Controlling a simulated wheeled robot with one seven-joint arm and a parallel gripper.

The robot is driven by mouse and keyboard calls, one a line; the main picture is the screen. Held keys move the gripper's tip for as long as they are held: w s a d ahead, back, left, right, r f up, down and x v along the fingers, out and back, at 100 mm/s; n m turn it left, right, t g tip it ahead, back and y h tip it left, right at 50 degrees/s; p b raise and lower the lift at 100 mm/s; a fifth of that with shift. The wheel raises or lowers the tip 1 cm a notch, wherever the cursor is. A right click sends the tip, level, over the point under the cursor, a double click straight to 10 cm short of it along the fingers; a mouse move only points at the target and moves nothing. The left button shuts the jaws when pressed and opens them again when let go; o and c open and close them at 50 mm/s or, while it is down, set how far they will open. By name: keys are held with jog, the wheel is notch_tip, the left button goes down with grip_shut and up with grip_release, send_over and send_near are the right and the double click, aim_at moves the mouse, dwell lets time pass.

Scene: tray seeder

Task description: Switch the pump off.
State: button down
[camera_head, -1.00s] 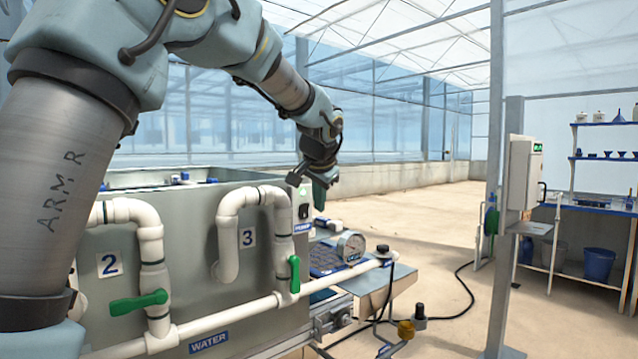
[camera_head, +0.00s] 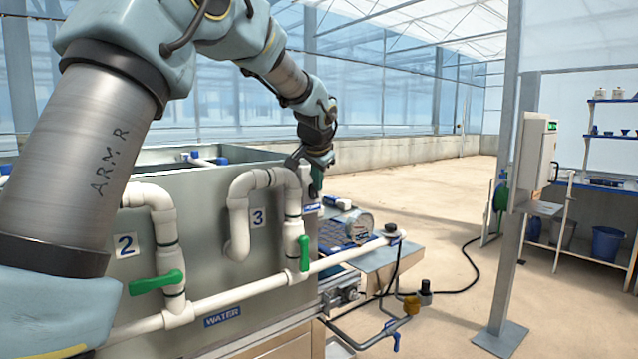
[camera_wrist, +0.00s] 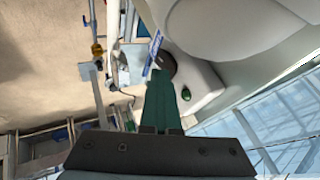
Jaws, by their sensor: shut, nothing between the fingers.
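My gripper (camera_head: 317,182) has its green fingers shut and empty, pointing down beside the pump switch box behind pipe 3. In the head view the pipe and my gripper hide most of that box; its blue label (camera_head: 312,209) shows. In the wrist view the pale box (camera_wrist: 207,82) has a green lamp (camera_wrist: 186,94), a dark round switch part (camera_wrist: 168,65) and a blue label (camera_wrist: 153,55). My shut fingers (camera_wrist: 160,78) reach close to the dark switch part. I cannot tell whether they touch it, or which way it is set.
A metal tank (camera_head: 205,240) with white pipes and green valve handles (camera_head: 158,282) stands left of the switch. A grey post with a white cabinet (camera_head: 534,162) stands farther right. Open floor lies between.

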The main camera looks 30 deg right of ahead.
jog(key=shift+r, duration=0.15)
jog(key=shift+r+p, duration=0.6)
jog(key=shift+r, duration=0.05)
